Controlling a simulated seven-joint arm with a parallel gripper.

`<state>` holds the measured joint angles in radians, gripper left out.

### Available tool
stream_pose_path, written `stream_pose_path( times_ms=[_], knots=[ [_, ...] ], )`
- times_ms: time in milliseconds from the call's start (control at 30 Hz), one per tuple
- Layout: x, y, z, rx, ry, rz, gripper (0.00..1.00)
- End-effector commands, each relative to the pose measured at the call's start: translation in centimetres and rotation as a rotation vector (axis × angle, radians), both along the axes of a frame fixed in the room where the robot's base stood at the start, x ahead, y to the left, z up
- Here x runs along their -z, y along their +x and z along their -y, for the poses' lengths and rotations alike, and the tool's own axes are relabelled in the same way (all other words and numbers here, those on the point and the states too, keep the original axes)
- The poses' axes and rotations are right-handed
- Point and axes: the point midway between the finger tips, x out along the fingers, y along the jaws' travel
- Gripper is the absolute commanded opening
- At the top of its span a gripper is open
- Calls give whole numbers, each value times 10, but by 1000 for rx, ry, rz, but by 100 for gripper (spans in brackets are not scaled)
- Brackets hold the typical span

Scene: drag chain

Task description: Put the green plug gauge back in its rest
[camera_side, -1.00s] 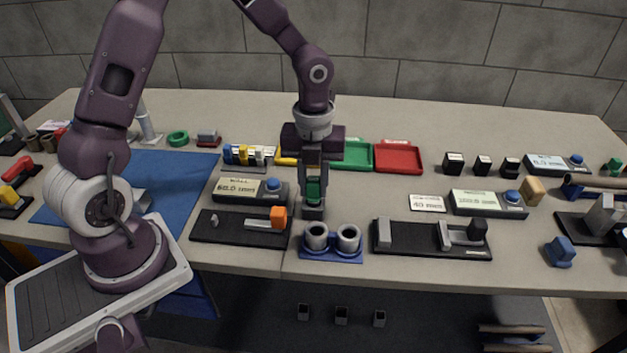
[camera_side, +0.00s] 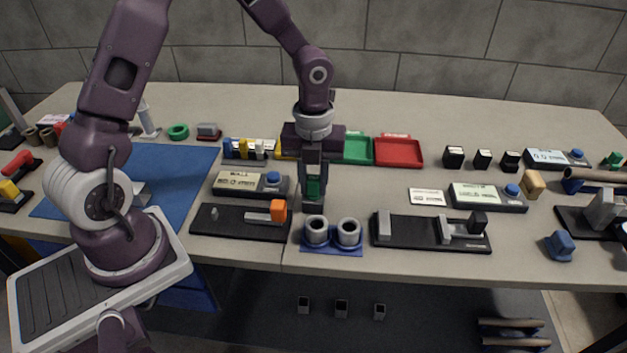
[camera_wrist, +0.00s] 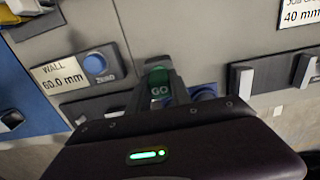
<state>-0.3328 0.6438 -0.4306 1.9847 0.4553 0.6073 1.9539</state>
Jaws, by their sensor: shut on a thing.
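My gripper (camera_side: 314,192) is shut on the green plug gauge (camera_side: 313,187) and holds it upright, just behind a blue base (camera_side: 333,251) with two grey hollow cylinders. In the wrist view the gauge's green handle (camera_wrist: 158,84), marked GO, sits between the fingers. The gauge's lower end is hard to make out in both views. I cannot tell which thing is the rest; no empty rest for the gauge shows clearly.
A wall-reading display (camera_side: 250,184) and a black fixture with an orange block (camera_side: 278,211) stand left. Another black fixture (camera_side: 430,236) lies right. Green (camera_side: 357,150) and red (camera_side: 399,152) trays are behind. Bare table lies right of my gripper.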

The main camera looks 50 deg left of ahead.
Motion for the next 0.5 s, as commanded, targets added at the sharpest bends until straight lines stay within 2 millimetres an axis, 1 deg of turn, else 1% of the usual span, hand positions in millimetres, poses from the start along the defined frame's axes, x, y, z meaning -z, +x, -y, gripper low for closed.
stream_pose_path(
  times_ms=[167, 200, 267, 300, 500],
  knots=[
    [0, 0, 0, 0, 0, 0, 0],
    [0, 0, 0, 0, -1, -1, 31],
    [0, 0, 0, 0, 0, 0, 43],
    [0, 0, 0, 0, 0, 0, 51],
    [0, 0, 0, 0, 0, 0, 51]
  ],
)
